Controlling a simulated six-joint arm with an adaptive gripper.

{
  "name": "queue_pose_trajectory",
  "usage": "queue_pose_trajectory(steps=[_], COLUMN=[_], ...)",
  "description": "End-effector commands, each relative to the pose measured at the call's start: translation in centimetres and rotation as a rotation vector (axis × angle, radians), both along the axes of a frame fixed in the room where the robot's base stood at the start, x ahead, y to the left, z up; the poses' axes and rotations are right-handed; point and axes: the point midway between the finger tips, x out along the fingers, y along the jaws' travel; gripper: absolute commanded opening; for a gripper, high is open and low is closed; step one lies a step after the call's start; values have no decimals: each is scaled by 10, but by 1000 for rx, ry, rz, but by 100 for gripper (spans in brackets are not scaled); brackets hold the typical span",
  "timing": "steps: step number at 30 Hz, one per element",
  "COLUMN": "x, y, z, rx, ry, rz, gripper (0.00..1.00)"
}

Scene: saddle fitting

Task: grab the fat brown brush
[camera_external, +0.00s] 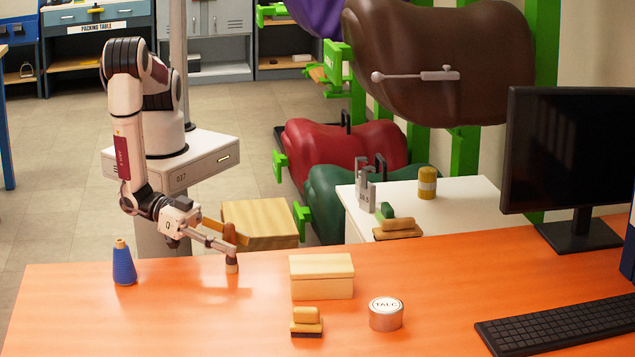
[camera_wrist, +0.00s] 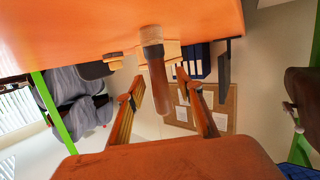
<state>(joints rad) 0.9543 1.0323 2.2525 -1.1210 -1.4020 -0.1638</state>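The fat brown brush (camera_external: 232,264) stands upright near the far edge of the orange table, with its brown handle up. It shows upside down in the wrist view (camera_wrist: 157,88), with a pale band at its thick end. My gripper (camera_external: 228,244) reaches it from the left, roughly level. In the wrist view my gripper (camera_wrist: 161,82) is open, with one finger on each side of the handle and visible gaps between. The fingers partly cover the brush in the external view.
A blue thread cone (camera_external: 124,264) stands left of the brush. A wooden box (camera_external: 321,278), a small block-shaped brush (camera_external: 306,323) and a talc tin (camera_external: 386,314) are to the right. A keyboard (camera_external: 565,328) and monitor (camera_external: 570,150) occupy the far right. The front left table is clear.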

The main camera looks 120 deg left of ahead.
Motion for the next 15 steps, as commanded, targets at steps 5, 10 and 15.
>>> queue_pose_trajectory(steps=[5,10,15], x=[-28,-56,-80], y=[-3,-5,-5], z=[-14,-23,-27], rx=[35,60,81], ry=[-51,-111,-172], rz=[-15,-36,-64], gripper=[36,36,36])
